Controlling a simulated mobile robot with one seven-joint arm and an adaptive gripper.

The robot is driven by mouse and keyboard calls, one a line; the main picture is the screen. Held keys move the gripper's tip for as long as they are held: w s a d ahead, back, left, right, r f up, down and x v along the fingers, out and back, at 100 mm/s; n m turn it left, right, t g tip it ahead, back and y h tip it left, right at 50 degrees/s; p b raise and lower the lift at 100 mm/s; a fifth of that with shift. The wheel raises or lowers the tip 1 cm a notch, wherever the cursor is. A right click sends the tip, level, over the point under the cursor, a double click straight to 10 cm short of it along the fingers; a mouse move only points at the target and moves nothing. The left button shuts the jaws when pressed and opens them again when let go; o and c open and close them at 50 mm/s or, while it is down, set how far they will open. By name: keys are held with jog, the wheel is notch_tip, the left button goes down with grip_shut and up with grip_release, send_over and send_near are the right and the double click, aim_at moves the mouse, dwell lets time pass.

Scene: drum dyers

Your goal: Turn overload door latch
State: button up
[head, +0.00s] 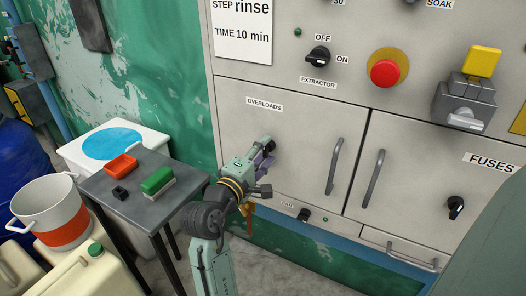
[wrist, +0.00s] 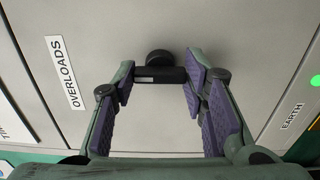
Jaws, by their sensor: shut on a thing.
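The overload door (head: 295,135) is a grey panel labelled OVERLOADS in the head view, and it looks closed. Its latch (wrist: 160,74) is a black round knob with a short crossbar, seen in the wrist view. The bar lies crosswise between my fingertips. My gripper (wrist: 159,80), with purple pads, is shut on the latch, one finger at each end of the bar. In the head view my gripper (head: 265,158) reaches the left part of the door and mostly hides the latch.
A vertical door handle (head: 334,166) stands to the right of my gripper. The FUSES door (head: 425,165) adjoins on the right. A red button (head: 384,73) and extractor switch (head: 318,56) sit above.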

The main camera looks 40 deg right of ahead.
jog(key=o, duration=1.2)
jog(key=shift+c, duration=0.2)
jog(key=shift+a, duration=0.1)
jog(key=v, duration=1.1)
jog(key=shift+s+a, duration=0.2)
jog(key=shift+a, duration=0.15)
